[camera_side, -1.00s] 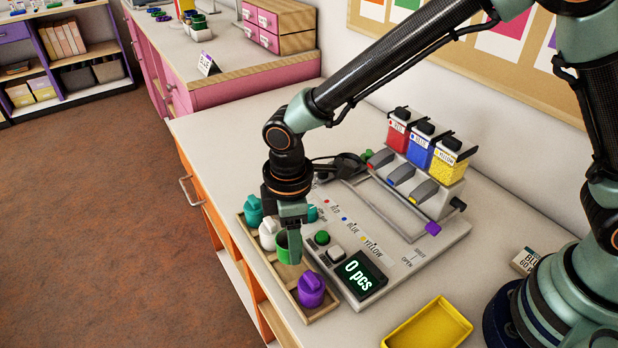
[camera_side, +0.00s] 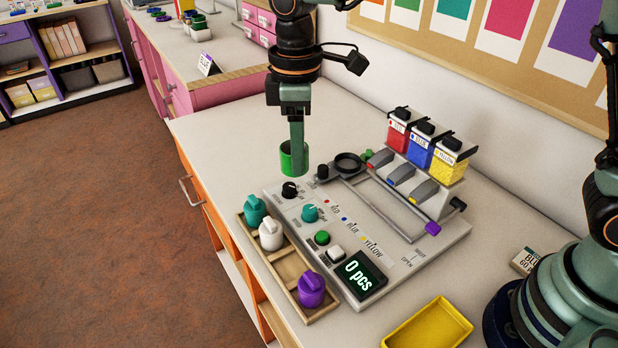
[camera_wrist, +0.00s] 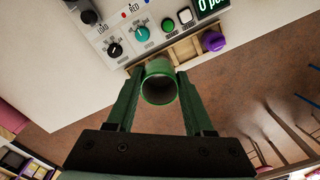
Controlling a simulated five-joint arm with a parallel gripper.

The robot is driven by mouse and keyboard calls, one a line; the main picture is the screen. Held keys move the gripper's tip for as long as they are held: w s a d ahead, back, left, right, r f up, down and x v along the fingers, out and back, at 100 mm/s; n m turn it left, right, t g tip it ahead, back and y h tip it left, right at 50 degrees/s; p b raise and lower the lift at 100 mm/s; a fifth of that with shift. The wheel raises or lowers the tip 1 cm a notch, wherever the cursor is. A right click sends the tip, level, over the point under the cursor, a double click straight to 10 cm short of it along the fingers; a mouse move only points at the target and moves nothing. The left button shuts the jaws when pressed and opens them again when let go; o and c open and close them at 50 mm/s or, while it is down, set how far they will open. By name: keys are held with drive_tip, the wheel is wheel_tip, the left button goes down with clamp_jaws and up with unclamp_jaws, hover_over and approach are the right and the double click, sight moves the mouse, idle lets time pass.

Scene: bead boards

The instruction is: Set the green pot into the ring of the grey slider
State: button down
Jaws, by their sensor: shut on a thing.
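My gripper (camera_side: 297,170) is shut on the green pot (camera_side: 287,160) and holds it in the air near the far left corner of the machine. In the wrist view the green pot (camera_wrist: 159,84) sits upright between the two fingers (camera_wrist: 158,95), its open mouth towards the camera and dark inside. The grey slider's dark ring (camera_side: 348,163) is on the machine at the far end of the rail frame, to the right of the pot and apart from it. The ring looks empty.
The wooden tray (camera_side: 290,263) holds a teal knob (camera_side: 254,208), a white knob (camera_side: 270,235) and a purple knob (camera_side: 311,290); one compartment is empty. Red, blue and yellow dispensers (camera_side: 425,143) stand right of the ring. A yellow tray (camera_side: 428,325) lies at the front.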

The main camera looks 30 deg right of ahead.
drive_tip(key=w+d+f+m, duration=0.4)
drive_tip(key=w+d, duration=0.3)
drive_tip(key=d, duration=0.3)
drive_tip(key=m, duration=0.3)
hover_over(352, 166)
drive_tip(key=shift+w+a+f, duration=0.1)
drive_tip(key=shift+f, duration=2.1)
drive_tip(key=shift+w+a+f, duration=0.1)
drive_tip(key=shift+f, duration=2.1)
drive_tip(key=shift+f, duration=0.6)
drive_tip(key=shift+s+d+f, duration=0.15)
drive_tip(key=shift+s+f, duration=0.1)
drive_tip(key=shift+f, duration=0.45)
unclamp_jaws()
drive_tip(key=shift+w+r, duration=0.15)
drive_tip(key=shift+r, duration=3.55)
